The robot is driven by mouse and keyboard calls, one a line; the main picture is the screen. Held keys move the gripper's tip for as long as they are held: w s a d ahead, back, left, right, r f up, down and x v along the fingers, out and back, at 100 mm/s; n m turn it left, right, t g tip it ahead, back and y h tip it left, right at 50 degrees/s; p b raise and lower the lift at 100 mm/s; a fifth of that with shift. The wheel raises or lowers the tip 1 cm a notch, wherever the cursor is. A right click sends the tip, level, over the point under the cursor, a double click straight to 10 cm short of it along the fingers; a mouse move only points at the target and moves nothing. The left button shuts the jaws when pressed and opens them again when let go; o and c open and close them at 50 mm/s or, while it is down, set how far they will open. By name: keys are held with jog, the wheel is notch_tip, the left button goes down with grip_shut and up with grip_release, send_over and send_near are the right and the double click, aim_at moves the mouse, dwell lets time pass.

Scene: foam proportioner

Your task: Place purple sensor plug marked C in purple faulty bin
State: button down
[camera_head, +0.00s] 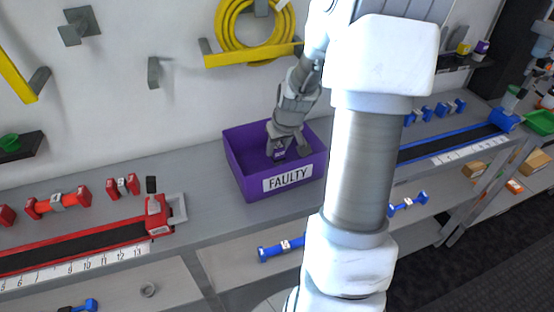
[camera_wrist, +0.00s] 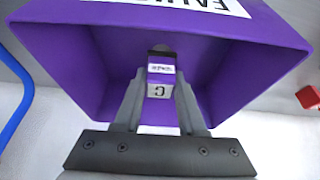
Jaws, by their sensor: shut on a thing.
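The purple faulty bin (camera_head: 243,170) stands on the grey bench against the wall, with a white FAULTY label on its front. It also fills much of the wrist view (camera_wrist: 90,60). My gripper (camera_head: 278,153) reaches down into the bin. In the wrist view my gripper (camera_wrist: 160,95) is shut on the purple sensor plug (camera_wrist: 160,76), whose white label reads C. The plug also shows between the fingers in the head view (camera_head: 279,152). It is inside the bin's walls; whether it touches the floor I cannot tell.
A red rail (camera_head: 80,246) with a red end block (camera_head: 158,214) lies left of the bin. A blue rail (camera_head: 450,143) is to the right. A coiled yellow hose (camera_head: 222,35) hangs above. My arm hides the bench right of the bin.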

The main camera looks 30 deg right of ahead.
aim_at(278, 156)
jog(key=shift+f, duration=1.9)
jog(key=shift+f+b, duration=0.2)
jog(key=shift+b, duration=0.2)
jog(key=shift+c, duration=2.4)
grip_release()
jog(key=shift+r, duration=0.15)
jog(key=shift+r, duration=0.25)
jog(key=p+v, duration=0.2)
jog(key=v, duration=0.9)
jog(key=shift+s+r, duration=0.15)
jog(key=shift+r, duration=0.15)
